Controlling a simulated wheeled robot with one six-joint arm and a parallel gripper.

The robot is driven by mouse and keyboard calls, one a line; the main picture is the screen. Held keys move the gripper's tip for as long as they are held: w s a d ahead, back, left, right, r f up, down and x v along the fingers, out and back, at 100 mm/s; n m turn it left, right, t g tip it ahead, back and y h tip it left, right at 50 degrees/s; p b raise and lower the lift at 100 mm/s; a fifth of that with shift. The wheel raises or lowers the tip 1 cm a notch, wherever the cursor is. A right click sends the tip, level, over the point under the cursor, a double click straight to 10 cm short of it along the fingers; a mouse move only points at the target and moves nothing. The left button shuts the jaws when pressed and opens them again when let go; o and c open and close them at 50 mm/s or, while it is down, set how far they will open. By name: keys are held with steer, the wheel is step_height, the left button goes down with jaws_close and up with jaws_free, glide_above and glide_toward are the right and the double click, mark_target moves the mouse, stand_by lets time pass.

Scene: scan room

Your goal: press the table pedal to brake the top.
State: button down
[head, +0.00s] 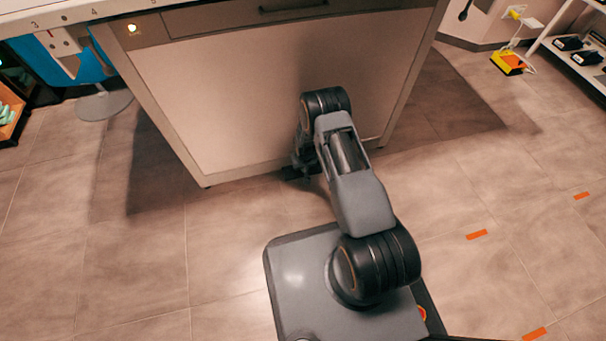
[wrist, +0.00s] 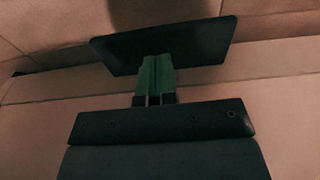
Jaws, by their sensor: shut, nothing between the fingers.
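The table (head: 250,95) is a pale cabinet-like body with a scale-marked top edge (head: 60,14). In the wrist view, a flat dark plate (wrist: 190,42), which looks like the pedal, lies just beyond my gripper (wrist: 156,62). My green fingers are shut, with nothing between them, and their tips overlap the plate's near edge. I cannot tell whether they touch it or whether it is pressed down. In the head view my arm reaches down to the foot of the table front and hides most of the gripper and plate.
A small lit lamp (head: 132,28) glows at the table's upper left. A yellow and orange device (head: 507,63) with a cable sits on the floor at the back right, near a shelf (head: 575,60). A grey round stand (head: 103,104) is at left. The tiled floor right is mostly clear.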

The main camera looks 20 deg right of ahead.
steer(key=shift+w+f+b, duration=0.15)
steer(key=shift+f+b, duration=0.6)
steer(key=shift+f, duration=0.65)
